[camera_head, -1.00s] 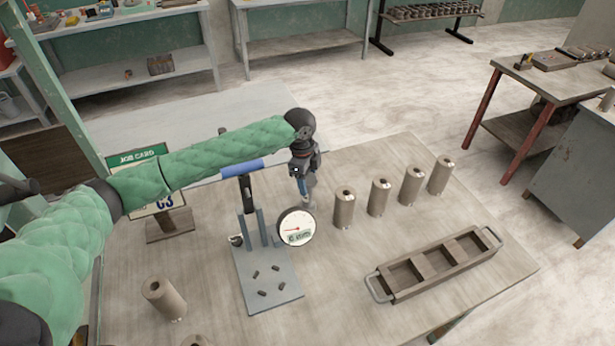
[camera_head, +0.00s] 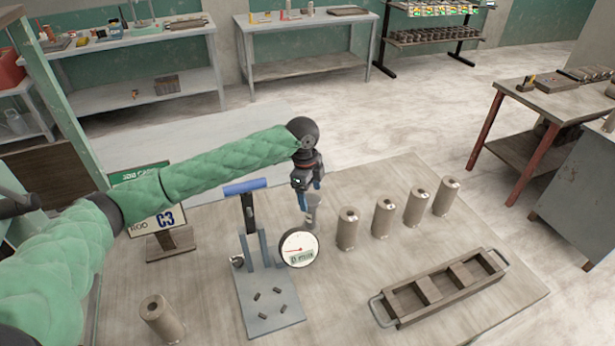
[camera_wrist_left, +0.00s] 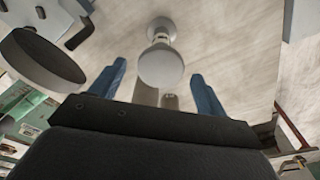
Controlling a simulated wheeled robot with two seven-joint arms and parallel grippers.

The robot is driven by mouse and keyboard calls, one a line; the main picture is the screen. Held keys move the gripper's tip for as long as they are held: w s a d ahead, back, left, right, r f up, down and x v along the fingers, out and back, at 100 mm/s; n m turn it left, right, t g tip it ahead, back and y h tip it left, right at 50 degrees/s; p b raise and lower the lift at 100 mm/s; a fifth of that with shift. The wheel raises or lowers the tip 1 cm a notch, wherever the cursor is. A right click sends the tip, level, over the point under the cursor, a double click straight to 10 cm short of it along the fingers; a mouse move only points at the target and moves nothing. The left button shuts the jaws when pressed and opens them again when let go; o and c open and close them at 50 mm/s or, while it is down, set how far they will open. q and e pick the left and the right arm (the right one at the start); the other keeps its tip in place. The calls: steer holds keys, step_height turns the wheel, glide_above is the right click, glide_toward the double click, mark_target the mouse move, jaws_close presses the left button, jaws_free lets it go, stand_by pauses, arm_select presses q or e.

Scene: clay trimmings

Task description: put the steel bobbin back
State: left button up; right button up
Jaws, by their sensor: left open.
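A grey steel bobbin (camera_head: 313,214) stands on the workbench behind the dial gauge, at the left end of a row of cylinders. Its lower part is partly hidden by the gauge. In the left wrist view, the round flange of the bobbin (camera_wrist_left: 160,66) shows between the blue fingers, with a narrower waist and a second flange beyond. My left gripper (camera_head: 309,197) points down just over the bobbin. Its fingers are apart in the left wrist view (camera_wrist_left: 160,82). I cannot tell whether either finger touches the bobbin. My right gripper is not in view.
Several brownish cylinders (camera_head: 383,218) stand to the right, and one more (camera_head: 162,318) at front left. A compartmented tray (camera_head: 443,289) lies at front right. The press stand (camera_head: 268,300) with its dial gauge (camera_head: 299,248) and the job card (camera_head: 152,200) are close to my left arm.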

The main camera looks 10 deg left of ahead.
arm_select(q)
steer(key=r+b, duration=0.1)
steer(key=r, duration=0.1)
steer(key=r+b, duration=0.1)
steer(key=r, duration=0.2)
steer(key=a+r, duration=0.1)
steer(key=r, duration=0.1)
steer(key=shift+w+r+b, duration=0.1)
steer(key=shift+r+b, duration=0.1)
steer(key=shift+b, duration=0.2)
steer(key=shift+r, duration=0.85)
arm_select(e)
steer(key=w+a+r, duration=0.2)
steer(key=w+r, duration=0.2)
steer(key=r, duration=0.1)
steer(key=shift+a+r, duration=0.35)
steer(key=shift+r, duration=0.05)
arm_select(q)
steer(key=shift+r, duration=0.1)
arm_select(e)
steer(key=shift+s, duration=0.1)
